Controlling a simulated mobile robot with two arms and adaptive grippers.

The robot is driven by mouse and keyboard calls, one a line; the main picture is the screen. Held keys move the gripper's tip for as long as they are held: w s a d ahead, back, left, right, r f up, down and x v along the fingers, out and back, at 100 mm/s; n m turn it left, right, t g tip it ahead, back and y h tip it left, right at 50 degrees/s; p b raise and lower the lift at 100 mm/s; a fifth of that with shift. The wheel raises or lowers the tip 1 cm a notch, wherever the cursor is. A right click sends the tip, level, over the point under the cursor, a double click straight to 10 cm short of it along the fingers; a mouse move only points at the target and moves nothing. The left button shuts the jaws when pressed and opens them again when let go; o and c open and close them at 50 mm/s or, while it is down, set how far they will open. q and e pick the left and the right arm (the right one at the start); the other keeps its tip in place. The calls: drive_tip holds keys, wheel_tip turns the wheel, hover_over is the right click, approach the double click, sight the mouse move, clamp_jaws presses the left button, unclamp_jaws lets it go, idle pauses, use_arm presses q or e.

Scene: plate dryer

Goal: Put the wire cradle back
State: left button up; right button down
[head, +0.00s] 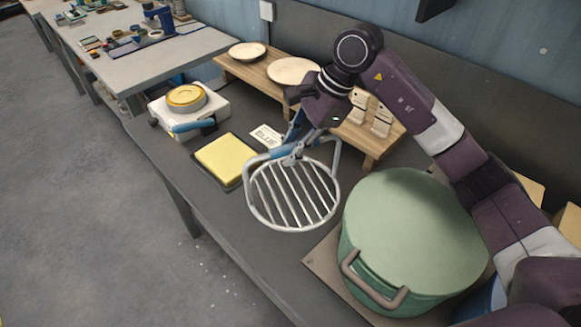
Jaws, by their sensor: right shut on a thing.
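The wire cradle (292,201) is a round metal rack of parallel bars with a raised handle frame. It hangs tilted above the table, left of the green pot. My right gripper (297,152) is shut on the cradle's handle, and its arm comes in from the right. The gripper's fingers partly cover the handle. A large green pot (413,222) with a flat top and a brown side handle stands on a brown board (322,262). My left gripper is not in view.
A wooden stand (262,79) behind holds two cream plates (293,70) and slotted wooden blocks (380,123). A yellow pad (225,158) lies on a dark tray. A white device with a yellow disc (186,96) stands at the left. The table's front edge is clear.

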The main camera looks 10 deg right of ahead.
drive_tip(key=p, duration=0.2)
hover_over(290, 190)
wheel_tip(290, 190, down, 7)
drive_tip(key=shift+f, duration=0.1)
drive_tip(key=shift+f+b, duration=0.1)
drive_tip(key=shift+b, duration=0.3)
drive_tip(key=c, duration=1.8)
unclamp_jaws()
drive_tip(key=b+v, duration=0.2)
drive_tip(key=v, duration=1)
drive_tip(key=shift+b, duration=0.35)
